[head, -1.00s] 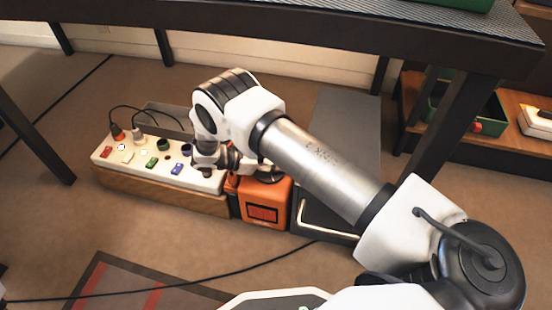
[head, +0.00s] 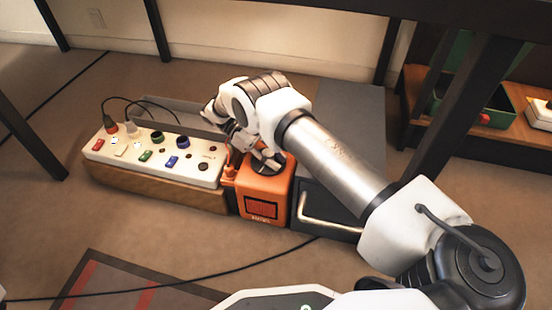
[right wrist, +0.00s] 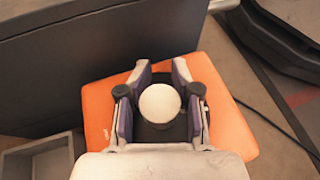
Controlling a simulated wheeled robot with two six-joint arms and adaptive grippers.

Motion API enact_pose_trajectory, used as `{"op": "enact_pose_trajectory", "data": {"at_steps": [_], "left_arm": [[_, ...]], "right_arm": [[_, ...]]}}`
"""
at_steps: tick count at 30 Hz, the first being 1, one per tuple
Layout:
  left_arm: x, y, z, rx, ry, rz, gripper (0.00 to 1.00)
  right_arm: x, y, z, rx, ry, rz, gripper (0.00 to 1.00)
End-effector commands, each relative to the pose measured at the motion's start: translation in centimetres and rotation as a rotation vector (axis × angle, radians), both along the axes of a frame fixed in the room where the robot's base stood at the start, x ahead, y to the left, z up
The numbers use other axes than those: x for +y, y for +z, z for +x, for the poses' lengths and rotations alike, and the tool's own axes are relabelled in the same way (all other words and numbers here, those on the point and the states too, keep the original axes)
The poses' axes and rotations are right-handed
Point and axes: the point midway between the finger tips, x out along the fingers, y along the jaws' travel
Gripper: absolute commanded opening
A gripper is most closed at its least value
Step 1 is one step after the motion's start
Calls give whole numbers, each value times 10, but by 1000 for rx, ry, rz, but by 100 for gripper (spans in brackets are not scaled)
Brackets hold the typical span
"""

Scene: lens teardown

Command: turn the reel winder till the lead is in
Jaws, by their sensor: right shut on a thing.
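The reel winder (head: 264,190) is an orange box on the floor, with a dark round disc (head: 268,170) on its top. In the right wrist view a cream round knob (right wrist: 160,103) stands over the dark disc, with the orange top (right wrist: 228,120) around it. My right gripper (head: 262,158) points down at the winder's top. In the right wrist view its two fingers (right wrist: 160,80) are shut on the knob, one on each side. A black lead (head: 215,274) runs across the floor and ends from sight near the winder's front right. My left gripper is not in view.
A white panel (head: 125,150) with coloured switches and sockets stands left of the winder on a wooden base (head: 150,187). A dark grey cabinet (head: 345,120) with a metal handle stands close on the right. A grey tray (head: 185,110) lies behind the panel. Table legs stand around.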

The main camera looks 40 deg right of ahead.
Motion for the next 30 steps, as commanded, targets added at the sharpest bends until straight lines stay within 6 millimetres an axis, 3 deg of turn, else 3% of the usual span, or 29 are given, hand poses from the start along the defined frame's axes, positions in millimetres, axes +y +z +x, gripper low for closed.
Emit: {"op": "enact_pose_trajectory", "data": {"at_steps": [18, 19, 20, 30], "left_arm": [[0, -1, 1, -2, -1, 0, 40], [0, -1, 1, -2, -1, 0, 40], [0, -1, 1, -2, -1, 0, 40], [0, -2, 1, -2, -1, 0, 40]], "right_arm": [[2, 1, 1, -4, -47, 0, 0], [2, 1, 1, -4, -47, 0, 38], [2, 1, 1, -5, -46, -1, 47], [1, 1, 0, -3, -47, -1, 47]]}}
